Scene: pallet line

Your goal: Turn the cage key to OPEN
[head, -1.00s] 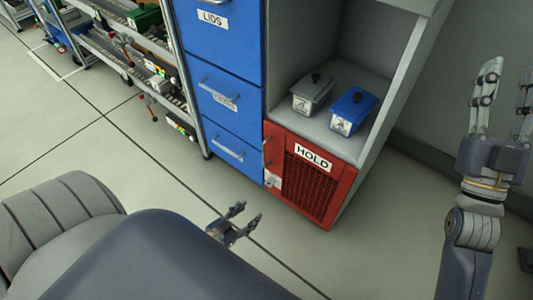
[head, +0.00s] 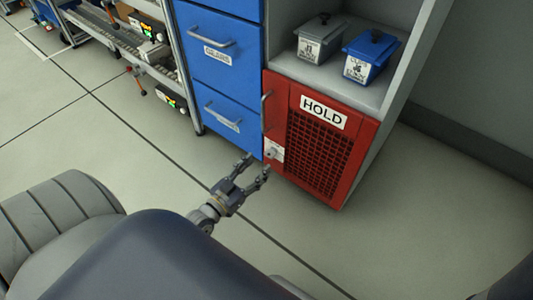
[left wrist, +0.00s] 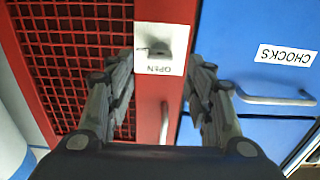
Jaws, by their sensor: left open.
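The red cage door (head: 352,133) with the HOLD label closes the low compartment of the cabinet. Its key (head: 272,153) is a small grey piece on a white plate near the door's left edge. In the left wrist view the plate (left wrist: 172,29) appears upside down with the word OPEN, and the grey key (left wrist: 158,47) sits on it. My left gripper (head: 258,167) is open and empty just in front of the plate. In the left wrist view its fingers (left wrist: 163,72) stand on either side of the key, apart from it. My right gripper is out of view.
Blue drawers (head: 228,63) with bar handles stand left of the door. The door has its own handle (head: 267,110) above the key. A grey bin (head: 318,38) and a blue bin (head: 371,57) sit on the shelf above. The floor in front is clear.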

